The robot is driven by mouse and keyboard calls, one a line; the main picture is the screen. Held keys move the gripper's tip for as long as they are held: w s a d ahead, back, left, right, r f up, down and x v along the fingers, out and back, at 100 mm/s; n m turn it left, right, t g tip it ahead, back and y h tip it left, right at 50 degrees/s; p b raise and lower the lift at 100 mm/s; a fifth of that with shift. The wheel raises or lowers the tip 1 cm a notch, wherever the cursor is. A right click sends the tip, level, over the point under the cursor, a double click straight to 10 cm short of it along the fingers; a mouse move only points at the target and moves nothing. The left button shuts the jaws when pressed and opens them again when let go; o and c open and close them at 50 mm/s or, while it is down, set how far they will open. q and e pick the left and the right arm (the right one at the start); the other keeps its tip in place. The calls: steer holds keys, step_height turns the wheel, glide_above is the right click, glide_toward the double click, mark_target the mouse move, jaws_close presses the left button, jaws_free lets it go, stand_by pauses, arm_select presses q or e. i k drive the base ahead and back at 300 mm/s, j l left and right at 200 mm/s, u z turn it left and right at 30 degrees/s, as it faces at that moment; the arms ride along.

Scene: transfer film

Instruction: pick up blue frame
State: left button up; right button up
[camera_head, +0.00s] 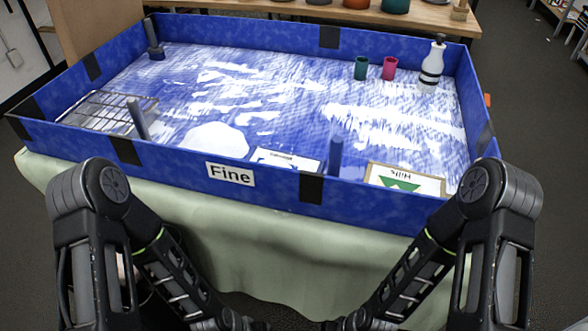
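A large blue-walled frame (276,183) stands on the table, with dark patches on its walls and a white label reading "Fine" (230,174) on the front wall. Inside, near the front wall, a small white card with blue marks (287,159) lies partly hidden by that wall. To its right is a wood-edged card with a green shape and upside-down "Hills" lettering (405,180). Both my arms reach down in front of the table toward the bottom edge. My gripper fingers are not visible, and I see nothing held.
The frame's floor is streaked blue and white. It holds a wire rack (105,110), grey posts (138,118), a blue post (335,155), a green cup (361,67), a pink cup (389,67) and a white bottle (432,62). A pale green cloth (250,235) covers the table.

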mark_target(268, 156)
steer(key=k+l+u, duration=0.15)
steer(key=k+u, duration=0.15)
steer(key=u, duration=0.15)
steer(key=k+u, duration=0.7)
steer(key=u, duration=0.15)
